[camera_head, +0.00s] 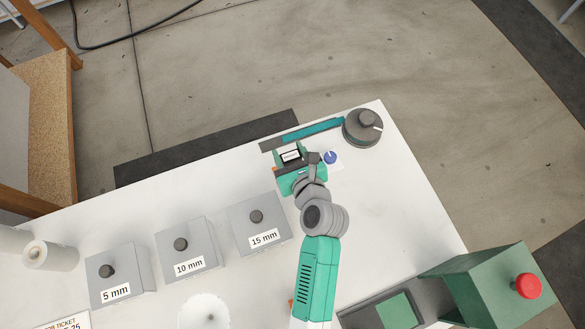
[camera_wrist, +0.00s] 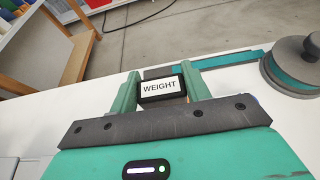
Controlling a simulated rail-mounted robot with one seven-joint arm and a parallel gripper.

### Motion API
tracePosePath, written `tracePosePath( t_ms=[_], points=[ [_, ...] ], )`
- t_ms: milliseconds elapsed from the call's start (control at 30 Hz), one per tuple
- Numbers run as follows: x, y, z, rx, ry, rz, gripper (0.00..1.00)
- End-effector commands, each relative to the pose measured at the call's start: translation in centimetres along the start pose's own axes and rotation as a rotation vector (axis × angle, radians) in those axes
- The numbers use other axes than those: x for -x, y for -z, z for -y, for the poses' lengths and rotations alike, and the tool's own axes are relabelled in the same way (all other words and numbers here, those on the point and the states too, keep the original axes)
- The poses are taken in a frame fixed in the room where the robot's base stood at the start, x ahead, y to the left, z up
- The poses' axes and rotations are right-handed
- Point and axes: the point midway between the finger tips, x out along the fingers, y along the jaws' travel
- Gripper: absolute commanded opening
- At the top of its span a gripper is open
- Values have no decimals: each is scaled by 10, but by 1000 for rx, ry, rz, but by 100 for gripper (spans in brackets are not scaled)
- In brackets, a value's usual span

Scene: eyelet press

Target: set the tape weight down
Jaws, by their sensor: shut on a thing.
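The tape weight (camera_wrist: 161,88) is a small black block with a white label reading WEIGHT. It sits between the two green fingers of my gripper (camera_wrist: 164,92), which is shut on it. In the head view the weight (camera_head: 291,156) shows between the fingertips of my gripper (camera_head: 290,157), near the far edge of the white table. A teal strip (camera_head: 312,132) with a dark grey end lies just beyond it, leading to a round grey reel (camera_head: 362,128). I cannot tell whether the weight touches the table.
Three grey boxes with dark knobs, labelled 5 mm (camera_head: 118,273), 10 mm (camera_head: 188,248) and 15 mm (camera_head: 261,222), stand left of my arm. A blue disc (camera_head: 331,157) lies right of my gripper. A green machine with a red button (camera_head: 527,286) stands at lower right.

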Motion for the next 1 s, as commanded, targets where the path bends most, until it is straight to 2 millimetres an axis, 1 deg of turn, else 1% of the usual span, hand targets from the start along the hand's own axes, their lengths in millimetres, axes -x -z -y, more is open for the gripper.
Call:
tracePosePath(
  t_ms=[33,100,167,300,367,500,567,767,900,933,1000],
  points=[
    [-7,16,0,-1,0,-1,18],
    [-11,26,0,0,0,0,18],
    [-13,31,0,0,1,1,18],
    [-14,32,0,0,1,2,18],
    [-16,36,0,0,0,1,18],
    [-25,60,0,0,1,0,18],
    [-29,68,0,-1,1,0,18],
    [-28,66,0,1,1,1,18],
    [-29,70,0,1,1,1,18],
    [-30,70,0,0,1,1,49],
    [-29,70,0,1,1,1,63]
  ],
)
